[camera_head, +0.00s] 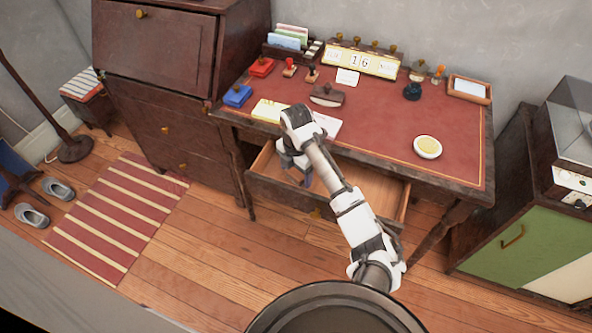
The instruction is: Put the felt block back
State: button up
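A dark brown block with a small knob on top (327,95) lies on the red desk top, behind the white paper; it may be the felt block, but its material is too small to tell. My gripper (306,179) points down over the open desk drawer (377,185), at the front edge of the desk and in front of the brown block. It is apart from that block. The fingertips are small and partly hidden by my arm, so I cannot tell whether they are apart or hold anything. My arm also hides part of the drawer's inside.
The desk top (390,125) carries a blue box (237,96), a red box (262,67), several stamps, a calendar (360,60), a dark inkwell (412,91), a round yellow dish (427,147) and a paper tray (487,91). The desk's right half is mostly clear. A green cabinet (520,235) stands right.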

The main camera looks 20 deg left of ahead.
aim_at(296, 173)
notch_tip(296, 173, up, 12)
jog(key=shift+r, duration=0.2)
dwell(0.4)
